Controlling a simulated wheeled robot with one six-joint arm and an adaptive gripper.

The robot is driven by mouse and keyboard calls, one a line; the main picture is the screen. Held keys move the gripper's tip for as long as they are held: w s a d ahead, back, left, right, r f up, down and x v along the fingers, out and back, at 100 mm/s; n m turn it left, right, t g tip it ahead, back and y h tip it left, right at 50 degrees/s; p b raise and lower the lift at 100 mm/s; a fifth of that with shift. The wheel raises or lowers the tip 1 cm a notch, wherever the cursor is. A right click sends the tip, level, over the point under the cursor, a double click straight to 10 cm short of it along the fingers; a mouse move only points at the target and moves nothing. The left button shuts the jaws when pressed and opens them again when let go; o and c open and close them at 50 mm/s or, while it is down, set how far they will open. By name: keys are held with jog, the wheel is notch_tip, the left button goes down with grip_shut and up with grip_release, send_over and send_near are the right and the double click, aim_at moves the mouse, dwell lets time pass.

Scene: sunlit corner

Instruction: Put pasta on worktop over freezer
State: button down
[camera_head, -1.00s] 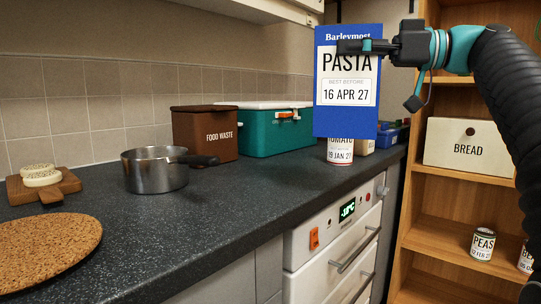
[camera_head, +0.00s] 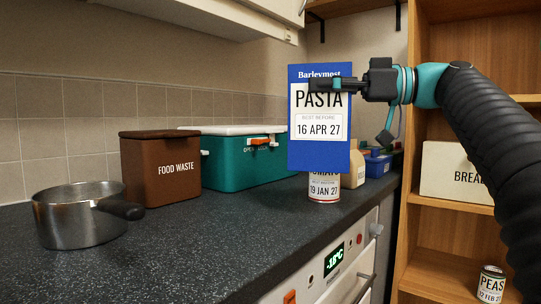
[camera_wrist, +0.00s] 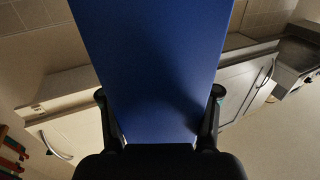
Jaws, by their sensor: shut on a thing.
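The blue pasta box (camera_head: 319,153), labelled "PASTA" and "16 APR 27", is upright in the air in the head view. My gripper (camera_head: 340,86) is shut on it near its top. In the wrist view the blue box (camera_wrist: 155,60) fills the middle, between my two gripper fingers (camera_wrist: 160,115). The dark speckled worktop (camera_head: 190,250) runs below and behind the box. The freezer (camera_head: 335,265), a white front with a green "-18°C" display, is under the worktop at the lower right. The box hides part of a tomato can (camera_head: 324,188) on the worktop.
A steel saucepan (camera_head: 75,222), a brown food waste bin (camera_head: 160,172) and a teal cool box (camera_head: 235,165) stand on the worktop. A cream bottle (camera_head: 355,168) and a blue tray (camera_head: 378,165) are behind the box. A wooden shelf unit (camera_head: 425,240) holds a bread bin (camera_head: 450,180) and a peas can (camera_head: 491,284).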

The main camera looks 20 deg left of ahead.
aim_at(289, 115)
jog(key=a+f, duration=0.1)
jog(key=a, duration=0.1)
jog(key=s+a+f+b, duration=0.1)
jog(key=a+f, duration=0.1)
jog(key=a, duration=0.1)
jog(key=a+f, duration=0.2)
jog(key=a, duration=0.1)
jog(key=shift+s+a, duration=0.25)
jog(key=shift+f+b, duration=0.8)
jog(key=shift+f, duration=1.15)
jog(key=shift+f+b, duration=0.45)
jog(key=shift+b, duration=0.05)
jog(key=shift+c, duration=0.9)
grip_release()
jog(key=shift+r, duration=0.15)
